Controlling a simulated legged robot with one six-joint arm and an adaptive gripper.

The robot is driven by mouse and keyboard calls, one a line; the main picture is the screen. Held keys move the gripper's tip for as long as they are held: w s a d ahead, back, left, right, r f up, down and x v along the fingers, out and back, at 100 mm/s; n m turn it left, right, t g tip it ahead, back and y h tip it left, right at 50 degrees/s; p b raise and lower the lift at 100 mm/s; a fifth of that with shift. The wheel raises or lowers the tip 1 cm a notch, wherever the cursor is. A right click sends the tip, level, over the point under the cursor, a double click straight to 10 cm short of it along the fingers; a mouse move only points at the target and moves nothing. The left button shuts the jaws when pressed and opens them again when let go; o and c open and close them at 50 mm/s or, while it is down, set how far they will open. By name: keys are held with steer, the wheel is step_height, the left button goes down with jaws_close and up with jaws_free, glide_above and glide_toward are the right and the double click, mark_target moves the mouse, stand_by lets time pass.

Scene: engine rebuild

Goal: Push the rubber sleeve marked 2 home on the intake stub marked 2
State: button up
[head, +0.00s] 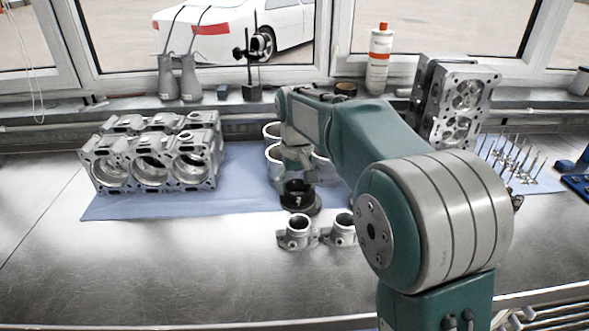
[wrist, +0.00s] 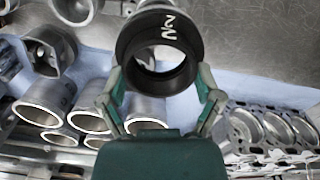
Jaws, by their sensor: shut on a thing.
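A black rubber sleeve (head: 299,203) is held in my gripper (head: 297,180), behind two grey metal stubs. In the wrist view the sleeve (wrist: 142,38) carries a white 2 on its side, and its round opening faces the camera. The two fingers of my gripper (wrist: 161,78) grip it from both sides. One stub (head: 298,233) stands in front of the sleeve, apart from it; a second stub (head: 341,231) is to its right, partly hidden by my arm. In the wrist view stubs show at the upper left. I cannot read any stub mark.
An engine block (head: 155,163) lies on the blue mat (head: 245,190) at the left. Several cylinder liners (head: 272,153) stand behind the sleeve. A cylinder head (head: 462,105) and several valves (head: 515,160) are at the right. The front left bench (head: 150,270) is clear.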

steer(key=shift+w+d, duration=0.1)
steer(key=shift+w, duration=0.1)
steer(key=shift+f, duration=0.15)
steer(key=shift+s+d+f, duration=0.1)
steer(key=shift+d+f, duration=0.05)
steer(key=shift+f, duration=2.05)
steer(key=shift+f, duration=1.3)
stand_by(0.5)
